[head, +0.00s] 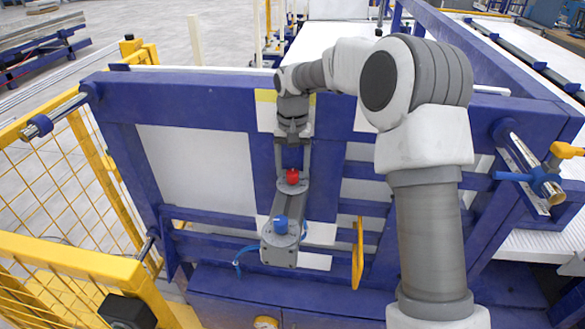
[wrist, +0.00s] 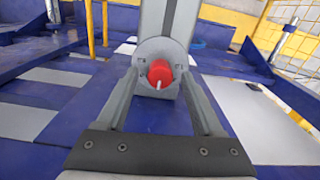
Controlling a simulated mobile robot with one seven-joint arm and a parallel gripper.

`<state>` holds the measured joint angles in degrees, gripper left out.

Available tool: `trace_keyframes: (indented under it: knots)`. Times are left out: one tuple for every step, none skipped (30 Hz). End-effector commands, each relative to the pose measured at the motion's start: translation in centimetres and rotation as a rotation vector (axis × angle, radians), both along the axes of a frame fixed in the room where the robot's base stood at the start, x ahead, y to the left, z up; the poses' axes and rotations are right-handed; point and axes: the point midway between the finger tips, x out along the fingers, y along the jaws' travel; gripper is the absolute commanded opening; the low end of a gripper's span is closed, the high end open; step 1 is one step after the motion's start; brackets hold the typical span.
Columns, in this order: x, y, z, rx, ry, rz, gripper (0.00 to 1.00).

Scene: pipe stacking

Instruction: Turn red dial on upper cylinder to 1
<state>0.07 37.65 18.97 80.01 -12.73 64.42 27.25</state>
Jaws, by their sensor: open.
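The red dial (head: 292,176) sits on the upper round end of a grey fixture on the blue frame. In the wrist view the red dial (wrist: 160,74) shows a small white pointer mark toward its lower edge. My gripper (head: 293,165) is above the dial in the head view, fingers spread and pointing down at it. In the wrist view my gripper (wrist: 161,82) has one finger on each side of the dial, with gaps between. I cannot tell how deep the fingertips reach. Number marks around the dial are too small to read.
A blue dial (head: 281,224) sits on the lower end of the grey fixture (head: 268,246). A yellow plate (head: 357,252) stands to its right. Blue frame beams (head: 205,98) surround the fixture. A yellow mesh fence (head: 60,262) stands at left, a pipe with a yellow valve (head: 566,150) at right.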

Motion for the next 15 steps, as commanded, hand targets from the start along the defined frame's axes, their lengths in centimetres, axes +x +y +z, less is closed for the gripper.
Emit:
trace_keyframes:
  knots:
    - [-0.04, -0.01, -0.29, 0.000, 0.001, 0.000, 0.69]
    - [-0.05, 0.00, -0.39, 0.000, 0.001, 0.000, 0.69]
    - [-0.05, 0.01, -0.47, 0.000, 0.001, 0.000, 0.69]
    - [-0.05, 0.01, -0.51, 0.000, 0.001, 0.000, 0.69]
    - [-0.04, 0.00, -0.53, 0.000, 0.001, 0.000, 0.69]
    - [-0.04, 0.00, -0.53, 0.000, 0.001, 0.000, 0.69]
    - [-0.04, 0.01, -0.53, 0.000, 0.001, 0.000, 0.69]
    - [-0.03, 0.01, -0.52, 0.000, 0.001, 0.000, 0.69]
    - [-0.03, 0.01, -0.52, 0.000, 0.001, 0.000, 0.69]
    - [-0.03, 0.01, -0.51, 0.000, 0.001, 0.000, 0.69]
    - [-0.03, 0.01, -0.51, 0.000, 0.001, 0.000, 0.65]
    - [-0.03, 0.01, -0.50, 0.000, 0.001, 0.000, 0.58]
    - [-0.03, 0.01, -0.50, 0.000, 0.001, 0.000, 0.53]
    - [-0.03, 0.01, -0.49, 0.000, 0.000, 0.000, 0.47]
    - [-0.03, 0.01, -0.49, 0.000, 0.000, 0.000, 0.40]
